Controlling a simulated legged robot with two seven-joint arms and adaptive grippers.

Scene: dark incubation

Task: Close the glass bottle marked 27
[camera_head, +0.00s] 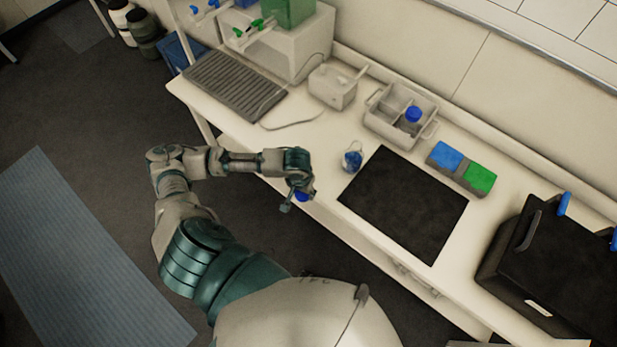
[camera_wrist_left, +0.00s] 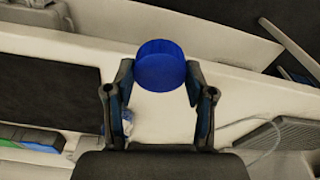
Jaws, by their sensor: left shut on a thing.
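My left gripper (camera_head: 297,200) is shut on a round blue cap (camera_head: 302,196), just off the front edge of the bench. In the left wrist view the cap (camera_wrist_left: 160,65) sits between the two fingertips (camera_wrist_left: 160,80). A small clear glass bottle (camera_head: 352,158) with blue on it stands on the bench, to the right of and beyond my left gripper. No cap shows on it, and I cannot read a number. The bottle also shows partly in the left wrist view (camera_wrist_left: 127,122), beside a finger. My right gripper is out of view.
A black mat (camera_head: 405,205) lies right of the bottle. Behind are a grey divided tray (camera_head: 372,124) holding a blue-capped item (camera_head: 412,114), and a blue and green box (camera_head: 462,168). A black case (camera_head: 545,265) stands at right, a ribbed grey rack (camera_head: 235,85) at left.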

